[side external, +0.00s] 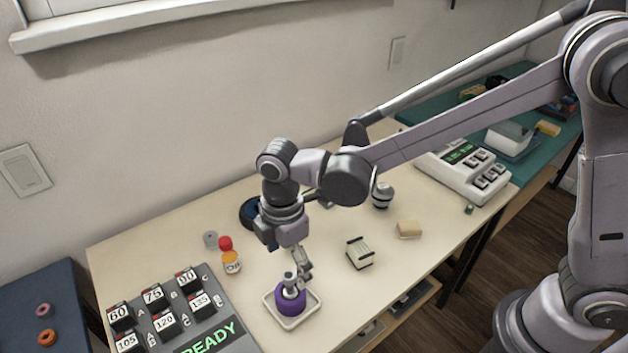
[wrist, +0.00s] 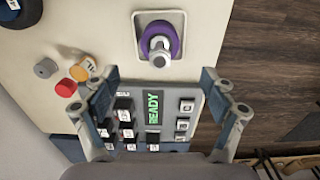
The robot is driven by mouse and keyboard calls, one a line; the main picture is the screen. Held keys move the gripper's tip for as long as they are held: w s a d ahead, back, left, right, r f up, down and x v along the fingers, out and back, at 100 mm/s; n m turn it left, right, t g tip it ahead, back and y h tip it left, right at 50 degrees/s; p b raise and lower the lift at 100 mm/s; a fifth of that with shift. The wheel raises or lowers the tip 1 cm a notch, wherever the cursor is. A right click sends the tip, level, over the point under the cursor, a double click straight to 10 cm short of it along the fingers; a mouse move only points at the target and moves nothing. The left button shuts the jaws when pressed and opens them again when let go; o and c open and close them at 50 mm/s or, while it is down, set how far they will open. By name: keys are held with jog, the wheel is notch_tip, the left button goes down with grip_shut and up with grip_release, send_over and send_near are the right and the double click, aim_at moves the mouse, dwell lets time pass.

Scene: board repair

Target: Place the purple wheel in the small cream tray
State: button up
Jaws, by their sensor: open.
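The purple wheel (side external: 291,304) lies inside the small cream tray (side external: 305,317), near the table's front edge. A grey hub stands up from its middle. In the wrist view the wheel (wrist: 176,43) sits within the rim of the tray (wrist: 137,38), with its hub toward the camera. My gripper (side external: 302,267) is just above the wheel in the side view. In the wrist view its two fingers are spread wide (wrist: 171,94) with nothing between them, and the wheel is beyond the fingertips. The wheel's underside is hidden.
A grey button panel reading READY (side external: 215,325) is left of the tray. A slotted cream block (side external: 359,253) and a tan block (side external: 409,229) lie to the right, with clear table between.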

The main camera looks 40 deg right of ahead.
notch_tip(320, 180, up, 2)
jog(key=shift+r, duration=0.2)
jog(key=shift+d+r, duration=0.25)
jog(key=s+d+r+m+t, duration=0.2)
jog(key=d+m, duration=0.4)
jog(key=d, duration=0.2)
jog(key=s+d+r+m+t, duration=0.2)
jog(key=s+d+m, duration=0.1)
jog(key=d+m, duration=0.3)
jog(key=s+d+r+m+t, duration=0.2)
jog(key=d+m, duration=0.4)
jog(key=d, duration=0.4)
jog(key=shift+s+d+r+t, duration=0.25)
jog(key=shift+s+r+t, duration=0.1)
jog(key=shift+r+t, duration=0.25)
